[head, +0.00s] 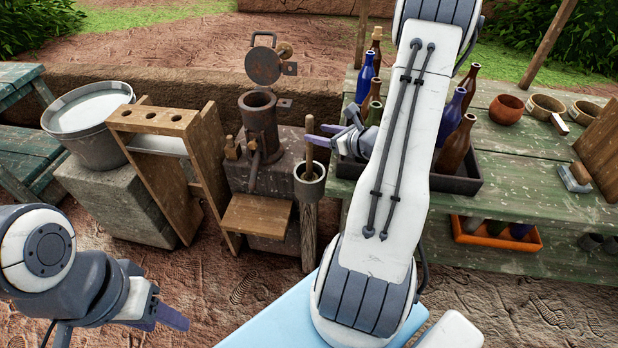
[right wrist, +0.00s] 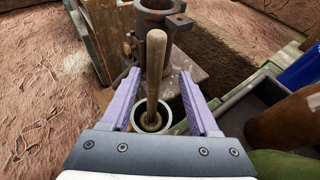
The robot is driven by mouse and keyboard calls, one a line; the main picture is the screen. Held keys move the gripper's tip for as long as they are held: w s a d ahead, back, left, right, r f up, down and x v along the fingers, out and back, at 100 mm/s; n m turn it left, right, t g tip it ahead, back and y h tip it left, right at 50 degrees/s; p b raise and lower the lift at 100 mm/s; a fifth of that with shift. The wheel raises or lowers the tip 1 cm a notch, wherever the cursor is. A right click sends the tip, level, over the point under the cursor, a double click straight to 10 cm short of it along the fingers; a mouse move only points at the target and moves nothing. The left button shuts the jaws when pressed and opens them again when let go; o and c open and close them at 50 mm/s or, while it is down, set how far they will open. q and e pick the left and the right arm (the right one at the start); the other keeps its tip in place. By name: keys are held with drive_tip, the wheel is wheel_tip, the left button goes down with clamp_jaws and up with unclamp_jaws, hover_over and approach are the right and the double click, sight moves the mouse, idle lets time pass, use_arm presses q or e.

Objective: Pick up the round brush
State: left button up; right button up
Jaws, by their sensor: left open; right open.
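The round brush shows as a wooden handle (head: 309,157) standing upright in a grey cup (head: 310,188) on a post beside the iron press. In the right wrist view the handle (right wrist: 155,70) rises from the cup (right wrist: 138,120) between the fingers. My left gripper (head: 170,318) is open and empty at the lower left, far from the brush.
The iron press (head: 258,125) stands just behind the cup. A wooden rack (head: 160,122) and a metal bucket (head: 88,120) are to the left. A dark tray (head: 468,184) of bottles sits on the green table (head: 530,160) to the right.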

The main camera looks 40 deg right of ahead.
drive_tip(key=p, duration=0.1)
hover_over(309, 157)
drive_tip(key=w, duration=0.4)
drive_tip(key=f, duration=0.3)
drive_tip(key=shift+s+d, duration=0.2)
drive_tip(key=shift+d, duration=0.1)
clamp_jaws()
